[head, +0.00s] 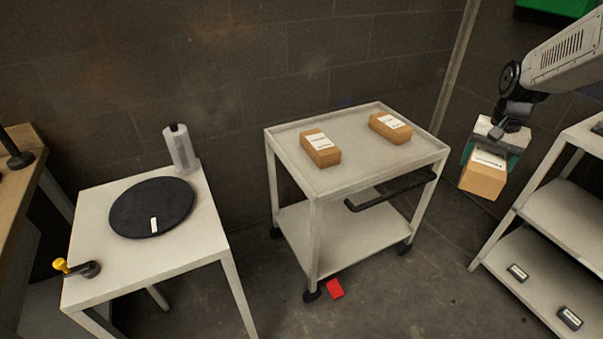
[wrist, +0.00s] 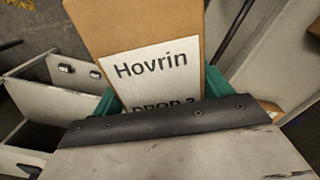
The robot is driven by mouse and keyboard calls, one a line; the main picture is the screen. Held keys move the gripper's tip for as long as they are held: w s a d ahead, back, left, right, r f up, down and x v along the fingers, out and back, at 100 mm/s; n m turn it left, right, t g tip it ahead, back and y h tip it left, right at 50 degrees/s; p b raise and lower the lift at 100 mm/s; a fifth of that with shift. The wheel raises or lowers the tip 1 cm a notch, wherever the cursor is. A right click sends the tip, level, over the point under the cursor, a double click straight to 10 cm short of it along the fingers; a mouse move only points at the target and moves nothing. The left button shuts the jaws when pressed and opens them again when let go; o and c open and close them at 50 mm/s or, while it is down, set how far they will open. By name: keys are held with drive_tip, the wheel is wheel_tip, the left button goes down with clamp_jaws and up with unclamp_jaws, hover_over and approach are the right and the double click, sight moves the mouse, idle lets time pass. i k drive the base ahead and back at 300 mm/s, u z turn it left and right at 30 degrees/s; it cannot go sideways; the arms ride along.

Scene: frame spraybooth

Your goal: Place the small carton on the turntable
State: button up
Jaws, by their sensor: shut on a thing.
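My gripper (head: 492,150) is shut on a small brown carton (head: 484,180) with a white label, held in the air at the right, between the trolley and the white shelf unit. In the wrist view the carton (wrist: 150,45) sits between the green fingers, and its label reads "Hovrin". The turntable (head: 151,207) is a round black disc with a small white mark near its front edge. It lies on a white table at the left, with nothing on top of it. It is far from my gripper.
A white trolley (head: 358,165) stands between, with two cartons (head: 320,149) (head: 390,127) on its top. A bottle (head: 180,147) stands behind the turntable, and a yellow-knobbed clamp (head: 77,267) at the table's front left. A red item (head: 334,288) lies on the floor.

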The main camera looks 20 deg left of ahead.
sight(151, 202)
drive_tip(key=u, duration=1.35)
